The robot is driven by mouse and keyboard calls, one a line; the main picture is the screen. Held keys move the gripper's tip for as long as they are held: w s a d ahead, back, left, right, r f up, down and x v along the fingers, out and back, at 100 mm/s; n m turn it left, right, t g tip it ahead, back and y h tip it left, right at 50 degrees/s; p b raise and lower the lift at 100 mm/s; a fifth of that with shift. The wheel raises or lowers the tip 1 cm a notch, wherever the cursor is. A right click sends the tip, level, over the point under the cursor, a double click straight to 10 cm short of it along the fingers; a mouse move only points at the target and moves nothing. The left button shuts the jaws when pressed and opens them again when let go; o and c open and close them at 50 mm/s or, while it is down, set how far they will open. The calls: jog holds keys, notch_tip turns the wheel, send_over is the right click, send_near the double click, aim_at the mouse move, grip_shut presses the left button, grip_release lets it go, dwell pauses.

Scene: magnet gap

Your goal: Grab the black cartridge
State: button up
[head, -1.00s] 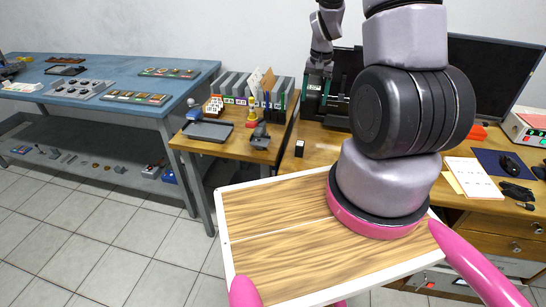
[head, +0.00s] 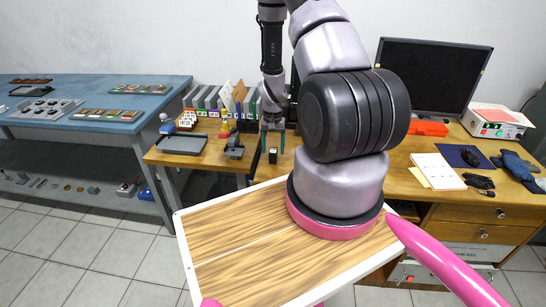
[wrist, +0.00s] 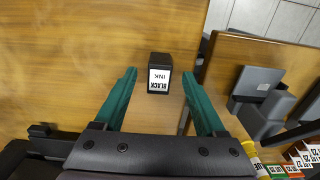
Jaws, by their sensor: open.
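The black cartridge (wrist: 159,75) stands on the wooden desk in the wrist view, a small black block with a white label reading "BLACK INK". It also shows in the head view (head: 273,156) as a small dark box near the desk's left end. My gripper (wrist: 159,82) has its two green fingers apart, one on each side of the cartridge's line, with nothing held between them. In the head view my gripper (head: 272,143) hangs just above and behind the cartridge. I cannot tell whether any finger touches it.
A lower side table beside the desk holds a grey tray (head: 181,144), a dark grey device (head: 234,148) and several binders (head: 211,100). The desk edge is close to the cartridge.

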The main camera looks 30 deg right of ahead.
notch_tip(320, 180, down, 2)
jog(key=shift+f, duration=0.1)
grip_shut()
